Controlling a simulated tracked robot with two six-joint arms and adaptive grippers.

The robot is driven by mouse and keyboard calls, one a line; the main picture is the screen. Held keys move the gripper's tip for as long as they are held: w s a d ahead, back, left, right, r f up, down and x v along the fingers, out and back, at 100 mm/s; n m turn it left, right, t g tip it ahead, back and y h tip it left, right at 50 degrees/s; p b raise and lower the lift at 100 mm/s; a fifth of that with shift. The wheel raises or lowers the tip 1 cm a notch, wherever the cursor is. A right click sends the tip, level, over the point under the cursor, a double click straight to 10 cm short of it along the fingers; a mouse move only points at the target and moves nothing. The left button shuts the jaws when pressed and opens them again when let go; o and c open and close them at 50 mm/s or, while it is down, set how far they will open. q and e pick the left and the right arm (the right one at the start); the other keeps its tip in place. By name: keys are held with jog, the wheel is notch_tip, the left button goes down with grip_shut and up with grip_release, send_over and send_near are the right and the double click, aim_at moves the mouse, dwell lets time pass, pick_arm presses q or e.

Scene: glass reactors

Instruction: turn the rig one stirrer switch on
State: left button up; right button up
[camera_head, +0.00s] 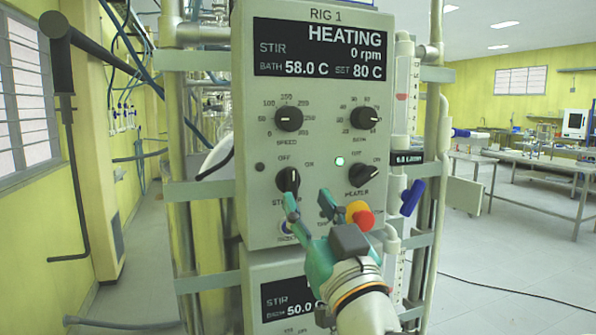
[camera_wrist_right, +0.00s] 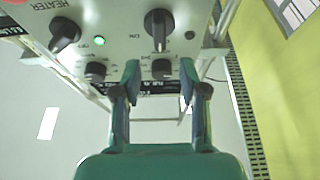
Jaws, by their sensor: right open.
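The stirrer switch (camera_head: 287,179) is a black knob on the grey rig one panel (camera_head: 323,225); it points up toward OFF. The lamp beside it (camera_head: 260,167) is dark, and the display (camera_head: 318,50) reads STIR 0 rpm. The switch also shows in the right wrist view (camera_wrist_right: 159,28), upright between the lines of my fingers. My right gripper (camera_head: 308,200) is open and empty, just in front of and below the switch; one fingertip overlaps its lower edge in the head view. The gripper partly hides the switch's label. My left gripper is not in view.
The heater knob (camera_head: 363,176) is turned toward ON beside a lit green lamp (camera_head: 339,161). A red-and-yellow button (camera_head: 360,214) sits close to my right gripper. Speed (camera_head: 289,119) and bath (camera_head: 364,117) knobs are above. A second panel (camera_head: 262,262) is below.

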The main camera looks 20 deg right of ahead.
aim_at(294, 176)
jog(key=p+x, duration=0.1)
jog(key=x, duration=0.6)
jog(key=shift+w+r+p, duration=0.1)
jog(key=shift+w+p, duration=0.15)
jog(key=shift+p, duration=0.15)
jog(key=shift+c, duration=0.4)
